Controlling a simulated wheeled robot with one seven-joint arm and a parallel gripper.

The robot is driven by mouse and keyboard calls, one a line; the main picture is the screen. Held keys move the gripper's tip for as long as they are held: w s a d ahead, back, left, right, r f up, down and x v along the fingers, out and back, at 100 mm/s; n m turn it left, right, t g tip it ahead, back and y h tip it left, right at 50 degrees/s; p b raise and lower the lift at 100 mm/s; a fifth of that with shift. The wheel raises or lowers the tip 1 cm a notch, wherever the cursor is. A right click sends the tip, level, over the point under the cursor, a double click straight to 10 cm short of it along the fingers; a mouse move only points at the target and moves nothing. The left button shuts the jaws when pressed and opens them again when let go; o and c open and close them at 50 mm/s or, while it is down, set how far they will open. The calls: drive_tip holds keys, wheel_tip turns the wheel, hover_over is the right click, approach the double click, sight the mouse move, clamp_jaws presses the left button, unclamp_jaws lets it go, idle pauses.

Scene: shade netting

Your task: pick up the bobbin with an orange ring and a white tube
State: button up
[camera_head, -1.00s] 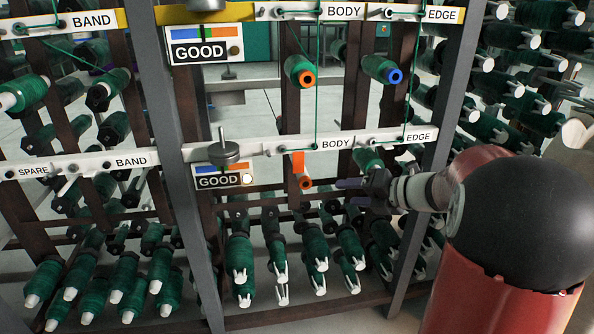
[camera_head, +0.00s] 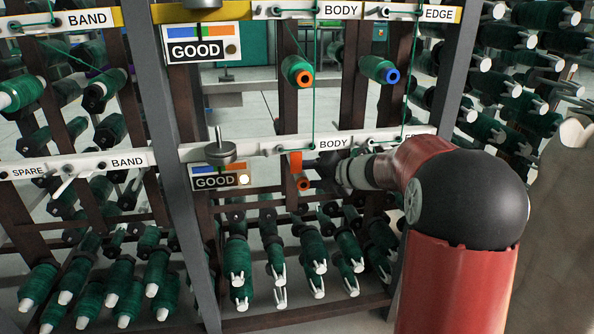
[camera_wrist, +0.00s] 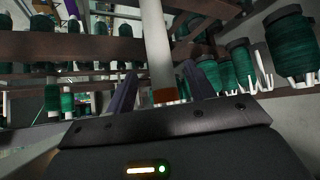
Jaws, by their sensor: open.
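In the wrist view a bare white tube (camera_wrist: 155,45) with an orange ring (camera_wrist: 166,96) at its near end stands between the two dark fingers of my gripper (camera_wrist: 160,72). I see a gap on each side of the tube. In the head view the orange ring (camera_head: 303,184) shows below an orange tab (camera_head: 296,162) under the lower BODY label; the white tube behind it is hard to make out. My gripper (camera_head: 326,166) is open, just right of the ring, dark and partly lost against the rack.
A green bobbin with an orange ring (camera_head: 303,77) and one with a blue ring (camera_head: 384,71) hang above. Green bobbins (camera_head: 237,255) fill the lower rack. A grey post (camera_head: 176,170) stands left and another (camera_head: 447,80) right. A dark weight (camera_head: 219,151) hangs near the lower GOOD sign.

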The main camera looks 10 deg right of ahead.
drive_tip(key=shift+w+a+f, duration=0.1)
drive_tip(key=shift+w+f, duration=0.05)
drive_tip(key=c, duration=1.1)
drive_tip(key=shift+o, duration=0.2)
drive_tip(key=shift+r, duration=0.2)
